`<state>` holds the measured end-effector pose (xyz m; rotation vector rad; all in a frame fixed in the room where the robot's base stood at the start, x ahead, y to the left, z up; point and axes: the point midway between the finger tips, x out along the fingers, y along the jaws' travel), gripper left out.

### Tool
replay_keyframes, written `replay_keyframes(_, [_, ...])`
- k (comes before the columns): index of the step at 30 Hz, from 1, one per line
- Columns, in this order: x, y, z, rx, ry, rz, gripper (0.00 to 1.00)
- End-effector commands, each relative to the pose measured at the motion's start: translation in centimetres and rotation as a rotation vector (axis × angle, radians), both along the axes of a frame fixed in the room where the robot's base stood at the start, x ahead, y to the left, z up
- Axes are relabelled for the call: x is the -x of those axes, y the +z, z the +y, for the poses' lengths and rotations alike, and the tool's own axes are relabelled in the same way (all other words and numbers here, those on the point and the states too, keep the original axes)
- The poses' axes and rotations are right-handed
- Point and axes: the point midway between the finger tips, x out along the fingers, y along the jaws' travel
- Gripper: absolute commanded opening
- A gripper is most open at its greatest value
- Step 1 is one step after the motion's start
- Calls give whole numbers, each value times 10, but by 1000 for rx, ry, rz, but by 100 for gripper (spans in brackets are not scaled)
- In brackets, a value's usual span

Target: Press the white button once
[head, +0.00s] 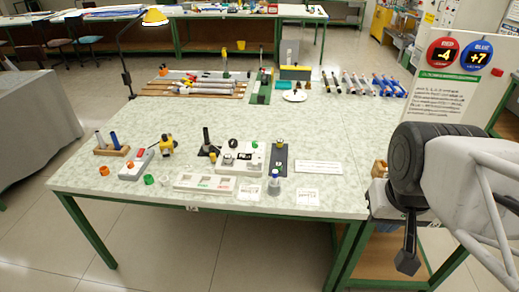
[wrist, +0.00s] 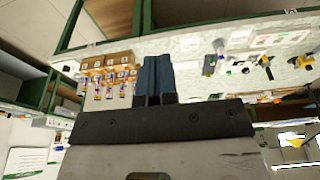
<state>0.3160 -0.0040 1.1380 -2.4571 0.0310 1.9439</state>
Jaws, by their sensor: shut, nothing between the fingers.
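My gripper (head: 407,262) hangs off the right front edge of the table, away from the devices, pointing down. In the wrist view its two dark fingers (wrist: 155,75) are together with nothing between them. A small pale box with a red patch (head: 137,164) lies at the left of the table. A white device with dark round parts (head: 255,160) stands near the middle front. A white panel with coloured labels (head: 205,183) lies in front of it. The white button is too small to tell apart on any of these.
The speckled table (head: 330,135) is clear at its right middle. Rods lie on wooden racks (head: 155,90) at the back. A wooden rack of small vials (wrist: 108,72) is close beside my fingers in the wrist view.

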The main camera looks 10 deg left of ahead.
Motion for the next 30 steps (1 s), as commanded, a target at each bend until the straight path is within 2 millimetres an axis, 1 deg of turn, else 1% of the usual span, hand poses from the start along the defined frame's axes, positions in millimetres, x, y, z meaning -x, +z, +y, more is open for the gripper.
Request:
replay_keyframes(8, [-5, 1, 0, 9, 10, 4, 0])
replay_keyframes(14, [-22, 4, 1, 39, 47, 20, 0])
replay_keyframes(20, [-51, 8, 3, 94, 111, 42, 0])
replay_keyframes(30, [-113, 11, 12, 204, 241, 86, 0])
